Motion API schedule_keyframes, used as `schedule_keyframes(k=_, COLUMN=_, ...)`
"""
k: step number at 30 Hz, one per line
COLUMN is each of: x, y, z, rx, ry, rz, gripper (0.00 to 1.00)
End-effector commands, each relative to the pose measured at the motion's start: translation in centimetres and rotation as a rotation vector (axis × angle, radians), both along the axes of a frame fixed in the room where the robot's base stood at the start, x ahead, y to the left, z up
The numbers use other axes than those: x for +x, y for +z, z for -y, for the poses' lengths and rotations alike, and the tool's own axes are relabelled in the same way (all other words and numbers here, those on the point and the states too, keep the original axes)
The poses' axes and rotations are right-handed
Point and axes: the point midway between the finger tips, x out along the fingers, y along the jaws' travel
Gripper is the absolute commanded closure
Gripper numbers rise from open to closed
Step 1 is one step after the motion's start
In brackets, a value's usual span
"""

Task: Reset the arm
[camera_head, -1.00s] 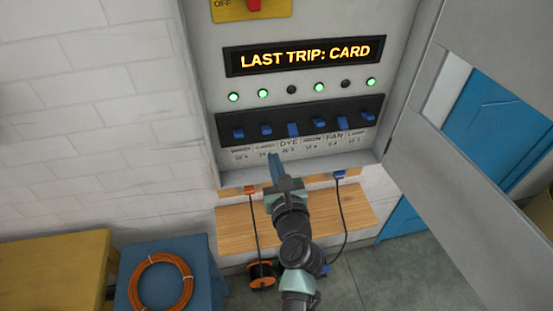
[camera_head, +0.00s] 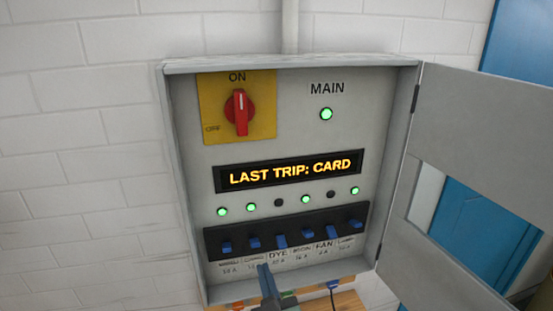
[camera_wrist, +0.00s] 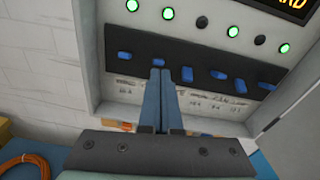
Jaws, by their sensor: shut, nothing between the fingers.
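My gripper (camera_head: 265,268) is at the bottom of the head view, in front of the lower edge of the electrical panel. Its two blue fingers are closed together with nothing between them. In the wrist view the fingertips (camera_wrist: 160,73) point at the row of blue breaker switches (camera_head: 281,241), just below one of them. I cannot tell whether they touch the panel. Most of my arm is below the head view.
The open grey cabinet (camera_head: 390,80) holds a red rotary switch (camera_head: 240,112) at ON, a lit MAIN lamp (camera_head: 326,114) and a display (camera_head: 289,171) reading "LAST TRIP: CARD". Its door (camera_head: 478,130) stands open at right. An orange cable coil (camera_wrist: 25,165) lies lower left.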

Motion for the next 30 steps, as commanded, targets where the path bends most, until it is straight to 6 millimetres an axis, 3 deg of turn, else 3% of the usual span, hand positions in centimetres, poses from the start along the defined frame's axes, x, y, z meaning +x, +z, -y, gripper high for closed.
schedule_keyframes(k=4, x=0.9, y=7.0, z=-0.4, rx=-0.392, ry=0.001, rz=0.222, gripper=1.00)
schedule_keyframes(k=8, x=0.4, y=14.5, z=-0.5, rx=-0.848, ry=-0.062, rz=0.441, gripper=1.00)
schedule_keyframes(k=14, x=-2.9, y=25.4, z=0.1, rx=-1.546, ry=-0.283, rz=0.687, gripper=1.00)
schedule_keyframes(k=18, x=-7.1, y=32.1, z=0.8, rx=-2.024, ry=-0.524, rz=0.753, gripper=1.00)
schedule_keyframes(k=24, x=-14.1, y=39.0, z=2.1, rx=-2.584, ry=-0.898, rz=0.646, gripper=1.00)
schedule_keyframes(k=30, x=-18.2, y=41.7, z=2.7, rx=-2.846, ry=-1.101, rz=0.483, gripper=1.00)
